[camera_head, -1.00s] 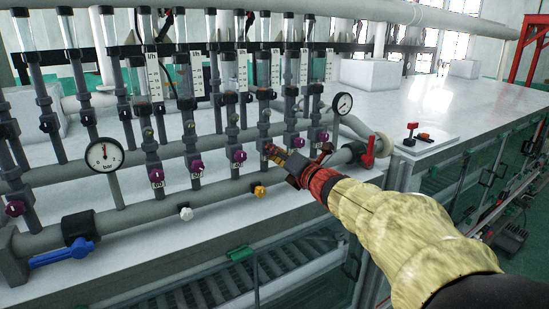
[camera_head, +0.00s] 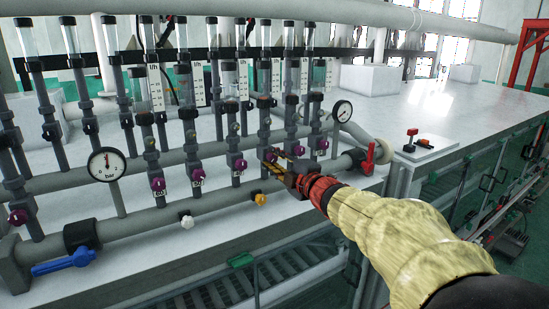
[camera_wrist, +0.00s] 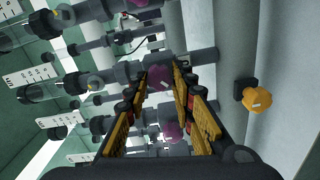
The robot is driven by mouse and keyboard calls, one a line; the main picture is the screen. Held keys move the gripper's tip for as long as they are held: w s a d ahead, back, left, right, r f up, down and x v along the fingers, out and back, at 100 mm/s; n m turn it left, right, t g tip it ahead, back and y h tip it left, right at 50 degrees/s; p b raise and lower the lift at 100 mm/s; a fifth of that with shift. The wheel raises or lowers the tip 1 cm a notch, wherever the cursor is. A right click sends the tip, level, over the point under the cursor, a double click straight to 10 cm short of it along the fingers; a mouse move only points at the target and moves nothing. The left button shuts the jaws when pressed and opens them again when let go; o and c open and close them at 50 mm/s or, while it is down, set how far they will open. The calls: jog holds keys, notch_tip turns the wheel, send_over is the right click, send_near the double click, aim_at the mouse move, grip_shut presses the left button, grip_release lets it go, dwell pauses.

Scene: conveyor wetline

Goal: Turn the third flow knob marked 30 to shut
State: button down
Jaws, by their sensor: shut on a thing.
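Several purple flow knobs sit in a row on grey vertical pipes, among them one at the left (camera_head: 157,185), one in the middle (camera_head: 238,165) and one at the right (camera_head: 322,145). Their small labels are too small to read surely. My gripper (camera_head: 271,158) is at the pipe between the middle and right knobs. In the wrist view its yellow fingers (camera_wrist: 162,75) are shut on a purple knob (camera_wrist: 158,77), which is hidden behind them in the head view. Another purple knob (camera_wrist: 172,132) shows lower between the fingers, farther off.
A yellow knob (camera_head: 260,199) and a white knob (camera_head: 187,221) stand on the lower pipe near my gripper. A red valve handle (camera_head: 369,158) is at its right, a blue one (camera_head: 65,262) at far left. A gauge (camera_head: 106,164) stands left.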

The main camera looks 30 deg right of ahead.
jog(key=m+p, duration=0.1)
jog(key=m, duration=0.2)
jog(key=shift+m+p, duration=0.3)
jog(key=shift+m, duration=0.1)
jog(key=m+p, duration=0.2)
jog(key=m, duration=0.1)
jog(key=shift+r+m, duration=0.1)
jog(key=shift+m, duration=0.2)
jog(key=m+p, duration=0.3)
jog(key=m, duration=0.3)
jog(key=shift+d+p, duration=0.15)
jog(key=shift+p, duration=0.2)
jog(key=m+p, duration=0.3)
jog(key=m, duration=0.3)
jog(key=shift+d+m, duration=0.1)
jog(key=shift+m, duration=0.2)
jog(key=m+p, duration=0.1)
jog(key=m, duration=0.5)
jog(key=shift+f, duration=0.2)
jog(key=shift+m, duration=0.3)
jog(key=c, duration=1.5)
grip_release()
jog(key=shift+r, duration=0.1)
